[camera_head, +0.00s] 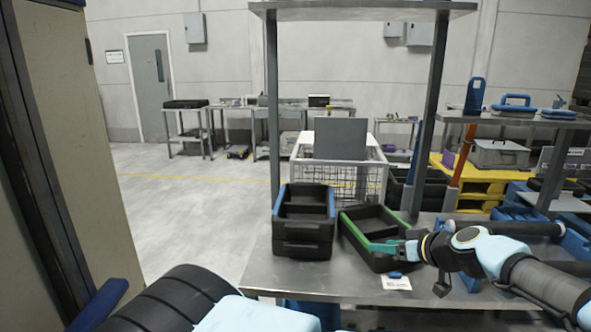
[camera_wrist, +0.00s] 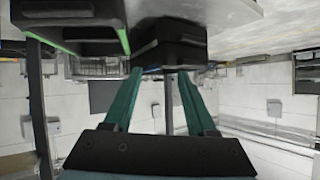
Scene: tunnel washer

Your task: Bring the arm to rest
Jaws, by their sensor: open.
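My gripper (camera_head: 378,247) shows at the right of the head view. Its teal fingers point left across the near part of a black bin with a green rim (camera_head: 349,224). I cannot tell whether they touch it. In the wrist view, which looks upside down, the two teal fingers of my gripper (camera_wrist: 160,73) stand apart with nothing between them. My arm reaches in from the lower right, above the metal bench (camera_head: 262,272).
Stacked black bins with a blue edge (camera_head: 303,250) stand left of the green-rimmed bin. A white label card (camera_head: 396,283) lies near the bench's front edge. Bench posts (camera_head: 272,110) rise behind. A cream cabinet (camera_head: 65,120) stands left; the floor (camera_head: 190,210) between is clear.

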